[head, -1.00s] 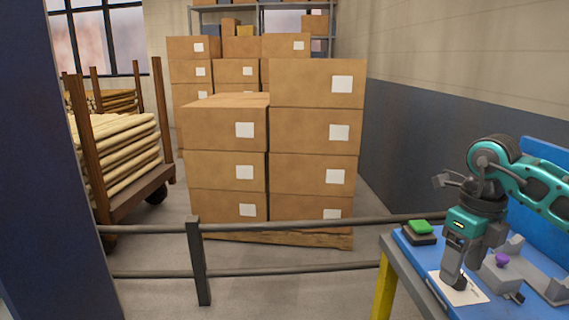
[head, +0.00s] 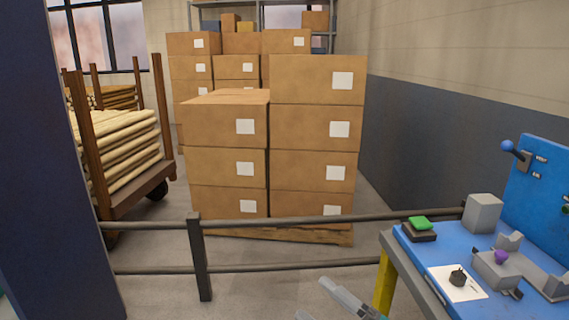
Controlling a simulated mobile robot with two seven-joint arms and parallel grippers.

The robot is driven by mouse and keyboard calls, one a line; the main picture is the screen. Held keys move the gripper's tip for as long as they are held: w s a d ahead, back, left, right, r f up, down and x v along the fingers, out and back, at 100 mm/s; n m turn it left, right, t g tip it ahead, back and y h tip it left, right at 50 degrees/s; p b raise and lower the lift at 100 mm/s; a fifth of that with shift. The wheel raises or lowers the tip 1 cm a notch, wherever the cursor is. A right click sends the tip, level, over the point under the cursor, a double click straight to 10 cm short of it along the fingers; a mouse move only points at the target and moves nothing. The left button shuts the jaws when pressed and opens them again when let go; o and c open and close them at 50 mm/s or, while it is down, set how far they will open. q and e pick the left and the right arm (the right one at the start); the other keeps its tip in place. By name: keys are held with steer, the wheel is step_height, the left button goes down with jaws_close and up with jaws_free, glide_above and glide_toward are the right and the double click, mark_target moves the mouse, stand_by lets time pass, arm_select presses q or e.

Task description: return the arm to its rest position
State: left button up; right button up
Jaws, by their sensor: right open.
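My right gripper (head: 313,299) shows at the bottom edge, left of the blue-topped workbench (head: 422,259) and in front of the yellow leg (head: 383,286). Its pale grey fingers are apart with nothing between them. The rest of the right arm is out of the frame. A small dark knob-like piece (head: 458,278) sits on a white sheet (head: 443,286) on the bench, clear of the gripper. My left gripper is not in the picture.
The bench holds a grey fixture with a purple knob (head: 501,257), a grey block (head: 482,214), and a green pad on a dark block (head: 420,224). A blue panel with a lever (head: 515,150) stands behind. A metal railing (head: 300,220) fronts stacked cartons (head: 317,128).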

steer(key=s+d+f+m+g+h, duration=0.1)
steer(key=s+d+f+m+h, duration=0.3)
steer(key=f+m, duration=0.2)
steer(key=s+d+f+m+g+h, duration=0.1)
steer(key=s+d+f+m+h, duration=0.2)
steer(key=f, duration=0.6)
steer(key=s+d+f+m+h, duration=0.4)
steer(key=s+f+m+h, duration=0.2)
steer(key=f+m+h, duration=0.1)
steer(key=f+m, duration=0.1)
steer(key=m, duration=0.1)
steer(key=shift+s+d+m+g, duration=0.2)
steer(key=shift+d+m+g, duration=0.1)
steer(key=shift+m+g, duration=0.1)
